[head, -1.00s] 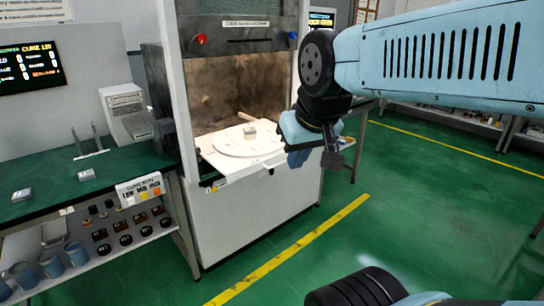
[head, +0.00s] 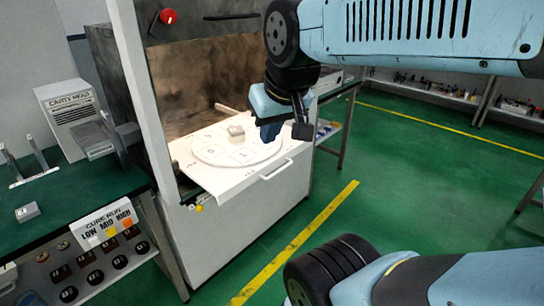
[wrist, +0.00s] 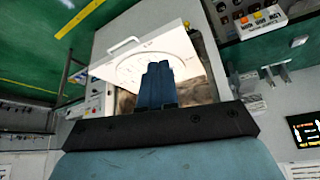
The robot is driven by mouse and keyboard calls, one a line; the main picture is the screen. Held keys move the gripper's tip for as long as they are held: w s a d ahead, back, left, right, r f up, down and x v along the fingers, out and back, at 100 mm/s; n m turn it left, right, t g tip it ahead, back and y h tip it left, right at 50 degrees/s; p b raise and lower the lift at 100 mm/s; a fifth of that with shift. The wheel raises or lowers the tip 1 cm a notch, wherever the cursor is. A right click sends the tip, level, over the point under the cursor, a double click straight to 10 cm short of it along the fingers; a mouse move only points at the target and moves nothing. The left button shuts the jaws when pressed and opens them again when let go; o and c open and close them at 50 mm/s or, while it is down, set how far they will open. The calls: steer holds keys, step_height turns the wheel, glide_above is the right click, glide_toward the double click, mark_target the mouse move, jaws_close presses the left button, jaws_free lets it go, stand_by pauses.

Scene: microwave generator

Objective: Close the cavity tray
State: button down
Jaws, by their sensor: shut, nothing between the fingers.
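The white cavity tray (head: 218,182) sticks out of the open front of the microwave cabinet. It carries a round white plate (head: 210,157) with a small grey block (head: 236,132) on it. A white bar handle (head: 276,170) is on the tray's front edge. My gripper (head: 268,135) is shut and empty, pointing down near the tray's right side. I cannot tell whether it touches the tray. In the wrist view the blue fingers (wrist: 155,85) are together in front of the tray (wrist: 180,45), and its handle (wrist: 124,43) shows beyond them.
A red knob (head: 168,16) is above the opening.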

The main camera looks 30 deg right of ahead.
steer(key=shift+w, duration=0.2)
